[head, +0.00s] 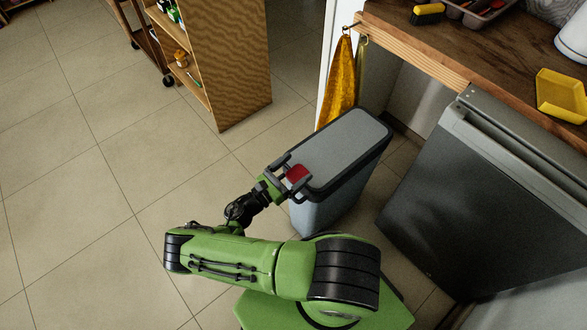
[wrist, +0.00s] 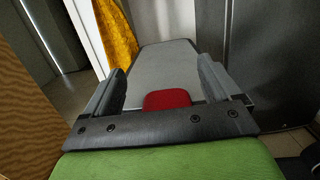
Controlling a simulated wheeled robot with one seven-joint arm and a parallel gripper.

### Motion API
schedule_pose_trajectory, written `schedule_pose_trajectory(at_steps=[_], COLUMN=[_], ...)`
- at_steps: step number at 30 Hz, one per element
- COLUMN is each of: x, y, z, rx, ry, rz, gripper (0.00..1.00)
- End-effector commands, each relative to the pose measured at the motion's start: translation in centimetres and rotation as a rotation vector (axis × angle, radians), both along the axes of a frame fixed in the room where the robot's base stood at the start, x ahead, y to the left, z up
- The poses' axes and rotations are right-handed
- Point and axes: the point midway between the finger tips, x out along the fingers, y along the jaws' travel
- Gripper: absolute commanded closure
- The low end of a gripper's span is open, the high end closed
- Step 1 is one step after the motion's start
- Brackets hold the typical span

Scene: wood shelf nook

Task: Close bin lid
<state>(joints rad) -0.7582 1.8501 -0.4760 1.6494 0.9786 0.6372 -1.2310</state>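The bin (head: 330,208) is a tall grey box standing on the tiled floor beside the dark appliance. Its grey lid (head: 342,146) has a dark rim and lies flat across the top, looking closed. A red pad (head: 297,174) sits at the lid's near end. My gripper (head: 290,166) is at that near end, fingers spread on either side of the red pad. In the wrist view, my gripper (wrist: 165,90) is open with nothing held. The red pad (wrist: 167,99) shows between the fingers, with the lid (wrist: 165,62) beyond. I cannot tell whether the fingers touch the lid.
A dark appliance (head: 480,200) stands right of the bin under a wooden counter (head: 470,50). A yellow towel (head: 339,85) hangs just behind the bin. A wooden shelf unit (head: 225,60) stands at the back left. The tiled floor at left is clear.

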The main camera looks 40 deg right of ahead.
Motion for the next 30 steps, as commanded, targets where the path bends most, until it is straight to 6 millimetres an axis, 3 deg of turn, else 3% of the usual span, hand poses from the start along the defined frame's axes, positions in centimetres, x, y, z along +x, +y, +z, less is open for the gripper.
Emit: schedule_pose_trajectory(at_steps=[11,14,24,30], x=[0.1,-0.1,-0.9,-1.2], y=[0.8,2.8,12.2,15.2], z=[0.0,-0.2,-1.5,-1.9], rx=[-0.003,-0.002,-0.002,-0.003], ry=[-0.003,-0.003,-0.004,-0.002], rz=[0.004,0.006,0.010,0.003], gripper=[0.06,0.06,0.06,0.06])
